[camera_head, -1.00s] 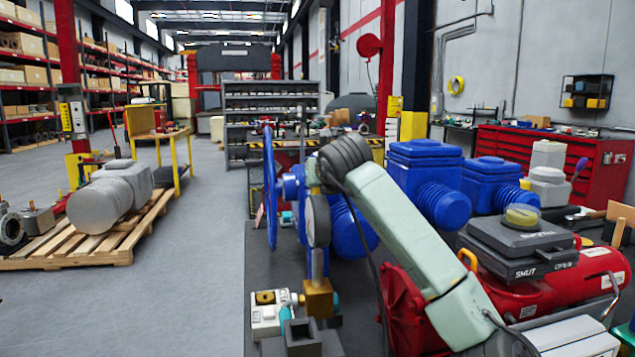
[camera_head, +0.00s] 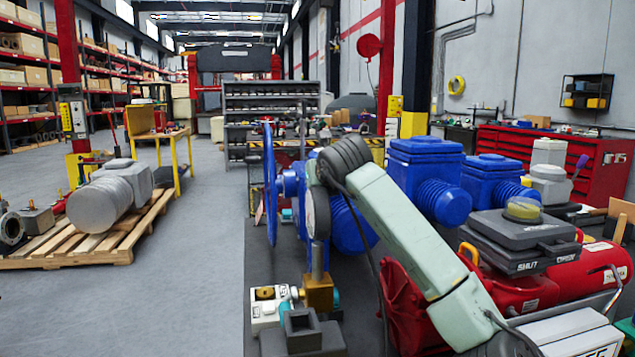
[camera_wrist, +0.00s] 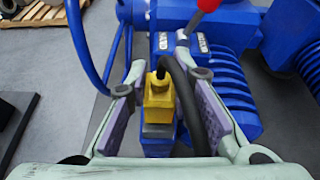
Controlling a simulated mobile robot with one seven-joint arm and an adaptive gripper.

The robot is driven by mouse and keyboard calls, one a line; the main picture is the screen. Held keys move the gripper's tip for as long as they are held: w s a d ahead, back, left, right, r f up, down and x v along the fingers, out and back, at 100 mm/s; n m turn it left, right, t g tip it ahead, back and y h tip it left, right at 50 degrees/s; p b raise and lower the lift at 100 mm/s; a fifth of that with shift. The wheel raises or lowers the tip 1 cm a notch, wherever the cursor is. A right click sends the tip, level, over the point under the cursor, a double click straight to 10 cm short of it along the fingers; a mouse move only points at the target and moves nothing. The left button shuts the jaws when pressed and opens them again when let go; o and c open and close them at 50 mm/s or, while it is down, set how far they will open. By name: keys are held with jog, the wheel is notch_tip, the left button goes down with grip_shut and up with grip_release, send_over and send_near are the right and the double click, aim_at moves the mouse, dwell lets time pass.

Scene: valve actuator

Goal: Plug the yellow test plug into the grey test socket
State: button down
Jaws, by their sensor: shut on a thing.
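The yellow test plug (camera_wrist: 159,92) is in the middle of the wrist view, between the purple-padded fingers of my gripper (camera_wrist: 160,83). My gripper is shut on it. A black cable loops beside it, to the right. A blue-grey block (camera_wrist: 157,140) shows directly below the plug in the picture; I cannot tell if it is part of the plug or the grey test socket. I cannot surely pick out the socket in the head view.
A dark grey box with a square opening (camera_head: 302,324), a white box (camera_head: 269,307) and a brass-coloured block (camera_head: 319,291) stand near my arm. A blue handwheel (camera_head: 270,185) rises behind. A red actuator (camera_head: 520,293) is on the right.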

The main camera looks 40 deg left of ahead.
jog(key=shift+f+b, duration=0.6)
jog(key=shift+f, duration=0.1)
jog(key=c, duration=1.3)
grip_release()
jog(key=shift+c, duration=0.2)
jog(key=shift+r, duration=0.1)
notch_tip(320, 180, up, 10)
